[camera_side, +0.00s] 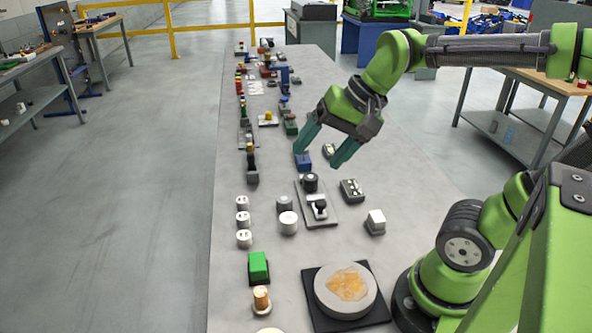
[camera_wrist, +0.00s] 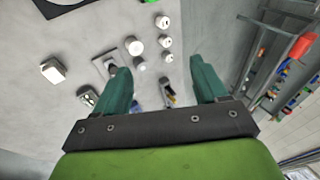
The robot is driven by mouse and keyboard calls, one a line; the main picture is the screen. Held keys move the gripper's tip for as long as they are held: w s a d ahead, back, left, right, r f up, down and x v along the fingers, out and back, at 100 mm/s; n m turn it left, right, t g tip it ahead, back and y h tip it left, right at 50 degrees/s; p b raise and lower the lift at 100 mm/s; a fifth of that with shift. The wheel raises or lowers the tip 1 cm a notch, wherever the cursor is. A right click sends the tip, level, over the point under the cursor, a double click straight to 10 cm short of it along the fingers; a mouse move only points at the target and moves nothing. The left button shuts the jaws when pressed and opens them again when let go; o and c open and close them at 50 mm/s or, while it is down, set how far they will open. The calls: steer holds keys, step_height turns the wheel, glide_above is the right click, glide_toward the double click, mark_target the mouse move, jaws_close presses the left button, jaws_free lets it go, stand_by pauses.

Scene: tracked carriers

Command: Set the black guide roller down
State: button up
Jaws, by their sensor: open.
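A short black cylinder (camera_side: 310,182), which looks like the guide roller, stands upright at the far end of a flat grey plate (camera_side: 329,220) on the bench. A second dark piece (camera_side: 320,208) sits on a pale mount on the same plate. My gripper (camera_side: 318,158) is open, with its teal fingers apart and nothing visible between them. It is above the bench, beyond the plate in the side view. In the wrist view the plate (camera_wrist: 98,63) lies left of the open gripper (camera_wrist: 158,68), and the left finger covers part of that area.
A blue block (camera_side: 303,161) is beneath the fingers. A grey tray of small parts (camera_side: 352,190) and a white block (camera_side: 376,222) stand right of the plate. White cylinders (camera_side: 288,223) stand left. A round disc (camera_side: 327,297) is at the front.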

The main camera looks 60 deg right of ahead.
steer(key=s+n, duration=0.1)
steer(key=s+a+f+n+t, duration=0.1)
steer(key=n, duration=0.1)
steer(key=s+a+n, duration=0.1)
steer(key=n, duration=0.1)
steer(key=shift+f+t+h, duration=0.2)
steer(key=shift+t+h, duration=0.1)
